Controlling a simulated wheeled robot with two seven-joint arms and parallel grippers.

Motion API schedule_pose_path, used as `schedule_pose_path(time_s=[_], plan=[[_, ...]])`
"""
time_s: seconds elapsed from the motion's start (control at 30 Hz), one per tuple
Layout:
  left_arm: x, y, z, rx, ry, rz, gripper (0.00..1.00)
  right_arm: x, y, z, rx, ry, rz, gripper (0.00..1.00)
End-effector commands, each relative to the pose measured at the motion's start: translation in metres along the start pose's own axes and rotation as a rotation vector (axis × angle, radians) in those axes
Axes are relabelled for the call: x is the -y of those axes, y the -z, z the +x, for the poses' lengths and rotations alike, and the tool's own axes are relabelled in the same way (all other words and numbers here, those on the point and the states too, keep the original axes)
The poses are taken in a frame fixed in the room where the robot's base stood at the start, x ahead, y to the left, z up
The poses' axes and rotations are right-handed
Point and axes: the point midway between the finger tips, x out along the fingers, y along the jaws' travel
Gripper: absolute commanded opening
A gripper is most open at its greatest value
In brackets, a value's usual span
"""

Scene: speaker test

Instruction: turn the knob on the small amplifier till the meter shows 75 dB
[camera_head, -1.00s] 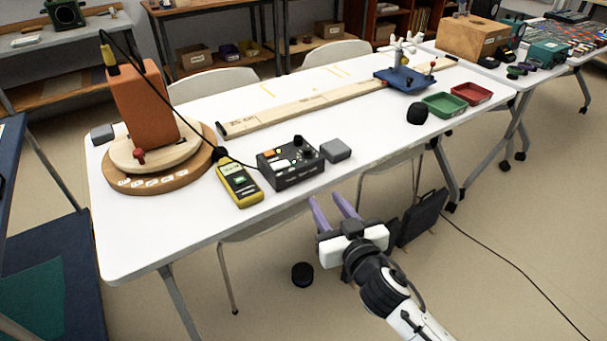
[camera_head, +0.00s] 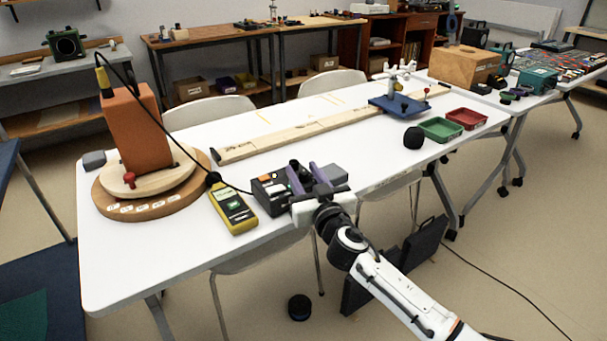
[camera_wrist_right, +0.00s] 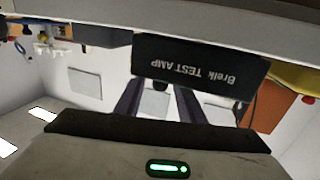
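The small amplifier (camera_head: 266,195) is a dark box with controls on its top, near the table's front edge. In the right wrist view its front (camera_wrist_right: 200,66) reads "TEST AMP" upside down. My right gripper (camera_head: 303,172) is over its right part, purple fingers apart. In the right wrist view a dark rounded knob (camera_wrist_right: 160,86) shows between the fingers; I cannot tell whether they touch it. The yellow meter (camera_head: 234,211) lies left of the amplifier, its display too small to read. My left gripper is not in view.
A grey box (camera_head: 331,176) stands close to the amplifier's right. An orange speaker (camera_head: 140,130) stands on a round wooden base (camera_head: 120,207) at left, with a black cable over it. A long wooden board (camera_head: 275,138) lies behind. The white table (camera_head: 140,265) is clear at front left.

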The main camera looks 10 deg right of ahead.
Motion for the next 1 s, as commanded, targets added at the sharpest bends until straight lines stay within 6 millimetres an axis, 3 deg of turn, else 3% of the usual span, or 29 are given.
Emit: schedule_pose_path(time_s=[0.27,0.5,0.67,0.9,1.0], plan=[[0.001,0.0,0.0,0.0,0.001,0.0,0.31,0.0,0.0,0.002,0.0,0.001,0.0,0.36],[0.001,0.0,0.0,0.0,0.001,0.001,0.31,0.0,0.0,0.002,0.0,0.0,0.0,0.0],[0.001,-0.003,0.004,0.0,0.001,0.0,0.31,0.002,-0.002,0.002,-0.002,-0.012,0.003,0.0],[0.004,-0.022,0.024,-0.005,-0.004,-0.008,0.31,0.003,-0.005,0.003,-0.006,-0.145,0.009,0.0],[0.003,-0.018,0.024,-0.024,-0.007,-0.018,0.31,0.002,-0.003,0.002,-0.005,-0.186,0.005,0.0]])
